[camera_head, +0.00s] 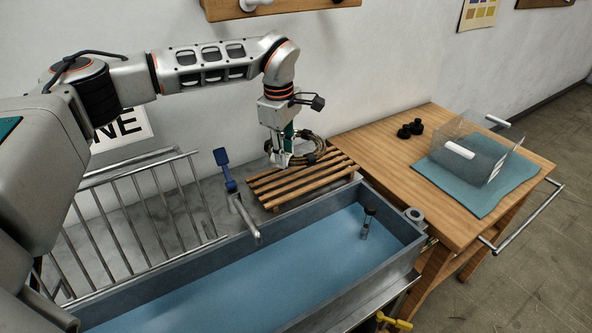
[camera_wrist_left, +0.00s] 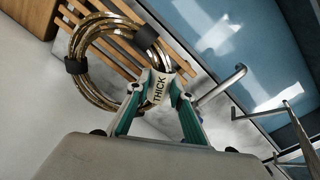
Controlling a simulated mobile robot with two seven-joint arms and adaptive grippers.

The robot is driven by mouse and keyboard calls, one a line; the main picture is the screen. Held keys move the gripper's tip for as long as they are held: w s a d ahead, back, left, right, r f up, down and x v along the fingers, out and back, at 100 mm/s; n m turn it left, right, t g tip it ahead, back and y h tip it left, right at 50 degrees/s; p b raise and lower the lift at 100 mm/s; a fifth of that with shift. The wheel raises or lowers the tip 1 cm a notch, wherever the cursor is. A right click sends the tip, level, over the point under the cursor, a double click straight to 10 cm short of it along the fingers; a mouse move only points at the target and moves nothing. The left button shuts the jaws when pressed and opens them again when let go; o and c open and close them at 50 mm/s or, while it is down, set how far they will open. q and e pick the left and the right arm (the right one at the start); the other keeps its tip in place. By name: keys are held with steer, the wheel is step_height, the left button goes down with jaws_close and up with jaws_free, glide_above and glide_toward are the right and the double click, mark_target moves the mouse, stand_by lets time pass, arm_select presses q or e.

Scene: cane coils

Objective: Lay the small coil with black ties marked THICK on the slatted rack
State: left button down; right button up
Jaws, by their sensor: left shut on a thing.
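The small coil (camera_head: 312,148) is a ring of tan cane strands with black ties and hangs from my left gripper (camera_head: 281,160). In the left wrist view the coil (camera_wrist_left: 76,72) shows two black ties and a white tag (camera_wrist_left: 158,88) reading THICK. The fingers of my left gripper (camera_wrist_left: 158,90) are shut at that tag. The slatted rack (camera_head: 300,182) of brown wood lies below and behind the coil, and its slats also show in the left wrist view (camera_wrist_left: 118,12). I cannot tell whether the coil touches the slats. My right gripper is not in view.
A long trough of blue water (camera_head: 250,275) lies in front of the rack. A blue-handled lever (camera_head: 226,170) stands left of the rack, with a metal rail fence (camera_head: 140,210) further left. A wooden table (camera_head: 400,155) at the right holds a clear box (camera_head: 465,150) on a teal mat.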

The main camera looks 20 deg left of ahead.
mark_target(286, 189)
arm_select(q)
steer(key=shift+f+p, duration=0.3)
steer(key=shift+f, duration=4)
steer(key=shift+f, duration=0.1)
steer(key=c, duration=1.8)
jaws_free()
steer(key=shift+s, duration=0.1)
steer(key=r, duration=0.8)
steer(key=s+r, duration=0.1)
steer(key=r, duration=0.3)
steer(key=shift+a+r+b, duration=0.1)
steer(key=shift+b, duration=0.3)
